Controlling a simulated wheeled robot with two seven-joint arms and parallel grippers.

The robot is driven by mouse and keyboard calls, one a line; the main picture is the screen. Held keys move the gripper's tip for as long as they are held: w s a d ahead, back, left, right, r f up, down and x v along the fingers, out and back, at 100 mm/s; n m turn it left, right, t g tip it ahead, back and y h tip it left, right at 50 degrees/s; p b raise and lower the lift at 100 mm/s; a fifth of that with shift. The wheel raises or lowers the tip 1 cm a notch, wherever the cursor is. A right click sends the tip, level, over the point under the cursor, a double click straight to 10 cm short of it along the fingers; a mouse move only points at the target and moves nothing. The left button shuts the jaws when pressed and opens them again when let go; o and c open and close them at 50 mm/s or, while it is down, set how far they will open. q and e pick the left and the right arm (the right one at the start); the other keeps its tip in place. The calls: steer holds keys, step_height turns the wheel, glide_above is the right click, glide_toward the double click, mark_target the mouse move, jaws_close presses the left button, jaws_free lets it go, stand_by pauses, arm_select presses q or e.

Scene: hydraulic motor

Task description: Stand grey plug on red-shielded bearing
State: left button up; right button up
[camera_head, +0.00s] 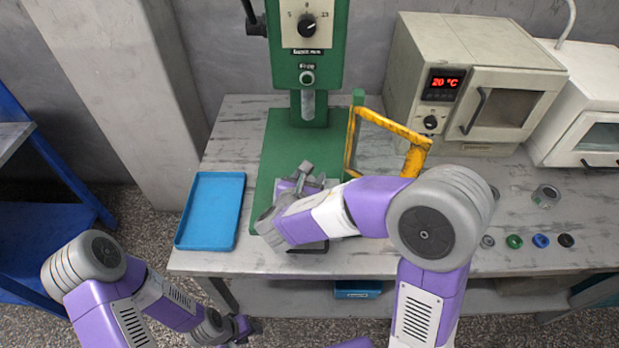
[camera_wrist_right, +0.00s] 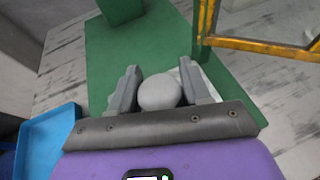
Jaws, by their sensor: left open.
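A rounded grey part, which looks like the grey plug (camera_wrist_right: 160,92), sits between the two fingers of my right gripper (camera_wrist_right: 160,88) in the right wrist view. The fingers touch it on both sides. In the head view my right gripper (camera_head: 303,180) is over the front of the green press base, and my arm hides much of what is under it. My left gripper (camera_head: 242,328) is low in front of the table, open and empty. I cannot make out the red-shielded bearing in either view; it may be hidden behind my right gripper or arm.
The green press (camera_head: 308,60) stands at the back, with a yellow frame guard (camera_head: 392,127) beside it. An empty blue tray (camera_head: 211,210) lies on the left. Green (camera_head: 514,241), blue (camera_head: 541,240) and black (camera_head: 566,240) rings lie at right, near a grey metal part (camera_head: 546,195). Ovens stand behind.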

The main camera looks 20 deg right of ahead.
steer(key=o, duration=0.3)
steer(key=shift+o, duration=0.2)
steer(key=shift+r, duration=0.3)
steer(key=p+v, duration=0.3)
steer(key=v, duration=0.9)
